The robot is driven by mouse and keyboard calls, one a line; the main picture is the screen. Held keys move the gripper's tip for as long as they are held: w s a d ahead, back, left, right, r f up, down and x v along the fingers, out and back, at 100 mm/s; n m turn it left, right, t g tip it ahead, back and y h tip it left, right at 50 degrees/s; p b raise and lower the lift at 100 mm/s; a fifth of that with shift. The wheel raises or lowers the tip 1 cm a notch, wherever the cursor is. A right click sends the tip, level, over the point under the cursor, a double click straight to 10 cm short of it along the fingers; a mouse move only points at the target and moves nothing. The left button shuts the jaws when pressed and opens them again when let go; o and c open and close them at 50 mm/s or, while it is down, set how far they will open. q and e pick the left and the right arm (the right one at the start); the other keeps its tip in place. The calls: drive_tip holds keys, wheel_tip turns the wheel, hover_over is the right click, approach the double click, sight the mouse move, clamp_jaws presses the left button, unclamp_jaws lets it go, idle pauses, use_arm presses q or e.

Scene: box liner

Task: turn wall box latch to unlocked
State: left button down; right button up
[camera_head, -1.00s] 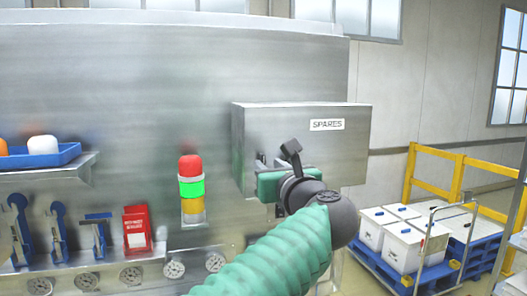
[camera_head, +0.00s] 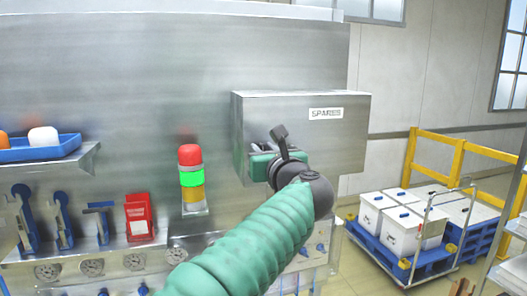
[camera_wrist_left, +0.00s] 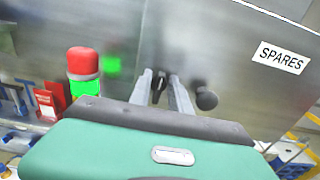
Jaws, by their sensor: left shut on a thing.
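The grey metal wall box (camera_head: 345,142), labelled SPARES, is right of centre in the head view. It also shows in the left wrist view (camera_wrist_left: 245,85). My left gripper (camera_head: 262,152) is at the box's front face, its green body and my wrist covering part of it. In the left wrist view, the two grey fingers of the gripper (camera_wrist_left: 161,80) are shut on the dark latch (camera_wrist_left: 160,88). A dark round knob (camera_wrist_left: 206,98) stands just right of the fingers. The latch's exact angle is hard to tell. My right gripper is not in view.
A signal tower (camera_head: 191,180) with red, lit green and amber sections is left of the box. A shelf with a blue tray (camera_head: 40,152) is at far left, with a red holder (camera_head: 139,218) below. White crates (camera_head: 405,230) and a yellow rail (camera_head: 458,165) are at right.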

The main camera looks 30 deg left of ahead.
use_arm(q)
drive_tip(key=shift+m, duration=0.5)
drive_tip(key=shift+w+d+f+m+p, duration=0.2)
drive_tip(key=shift+m+p, duration=1.05)
drive_tip(key=shift+m, duration=1.6)
drive_tip(key=shift+w+d+f+m+p, duration=0.2)
drive_tip(key=shift+m+p, duration=1.05)
drive_tip(key=shift+m, duration=1.65)
drive_tip(key=shift+w+d+f+m+p, duration=0.1)
drive_tip(key=shift+f+m+p, duration=0.2)
drive_tip(key=shift+m+p, duration=1.75)
drive_tip(key=shift+s+m+b, duration=0.1)
drive_tip(key=shift+m+b, duration=0.65)
drive_tip(key=shift+m, duration=0.15)
drive_tip(key=shift+f, duration=0.1)
drive_tip(key=c, duration=1.5)
unclamp_jaws()
drive_tip(key=shift+w, duration=0.2)
